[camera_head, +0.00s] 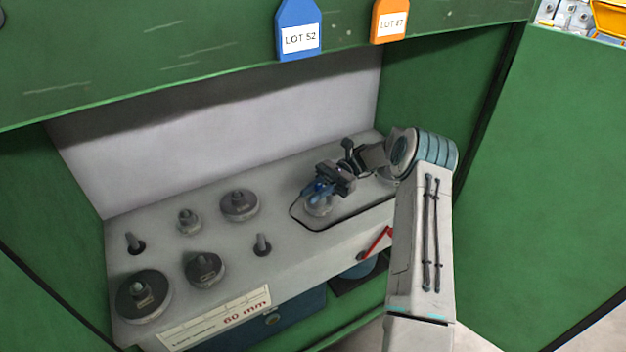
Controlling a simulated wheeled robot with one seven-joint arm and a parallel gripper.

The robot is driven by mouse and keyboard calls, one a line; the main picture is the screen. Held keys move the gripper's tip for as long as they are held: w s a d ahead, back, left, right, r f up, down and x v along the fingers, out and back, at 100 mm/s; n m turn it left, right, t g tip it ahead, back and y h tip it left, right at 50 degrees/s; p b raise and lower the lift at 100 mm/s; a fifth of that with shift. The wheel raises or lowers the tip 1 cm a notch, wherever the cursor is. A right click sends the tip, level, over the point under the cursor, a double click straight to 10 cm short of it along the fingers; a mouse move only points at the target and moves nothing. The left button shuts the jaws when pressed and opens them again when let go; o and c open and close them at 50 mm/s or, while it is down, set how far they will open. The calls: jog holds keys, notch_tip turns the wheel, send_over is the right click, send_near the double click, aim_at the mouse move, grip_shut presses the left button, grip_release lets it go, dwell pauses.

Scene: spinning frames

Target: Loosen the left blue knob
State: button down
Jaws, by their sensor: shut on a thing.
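A blue knob (319,188) sits on a round grey base (318,208) at the left part of a raised, dark-edged plate (350,216) on the grey bench. My gripper (322,182) is shut on this blue knob, coming from the right with its dark body above the plate. My gripper and wrist cover part of the knob, so its exact turn is hidden. No second blue knob shows on the plate; its right part is behind my arm.
Several dark round pieces, including a large disc (144,296), and upright pegs (262,244) stand left on the bench. A red lever (375,242) is at the front. Green cabinet walls (440,75) enclose the sides and top; blue (298,30) and orange (389,20) tags hang above.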

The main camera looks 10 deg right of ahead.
jog(key=shift+s+d+r+n+g+h+p, duration=0.15)
jog(key=shift+n+g+h+p, duration=0.35)
jog(key=shift+p, duration=0.5)
jog(key=shift+a+r+n+g+h+p, duration=0.1)
jog(key=shift+n+g+h+p, duration=0.2)
jog(key=shift+g+p, duration=0.55)
jog(key=shift+p, duration=0.5)
jog(key=shift+d+f+n+g+h+p, duration=0.1)
jog(key=shift+f+n+g+h+p, duration=0.25)
jog(key=shift+p, duration=0.35)
jog(key=c, duration=1.3)
grip_release()
jog(key=shift+r, duration=0.1)
jog(key=b, duration=0.3)
jog(key=shift+f+t, duration=0.3)
jog(key=shift+t, duration=0.1)
jog(key=m+t+y+b, duration=0.1)
jog(key=b, duration=0.2)
jog(key=shift+m+y, duration=0.35)
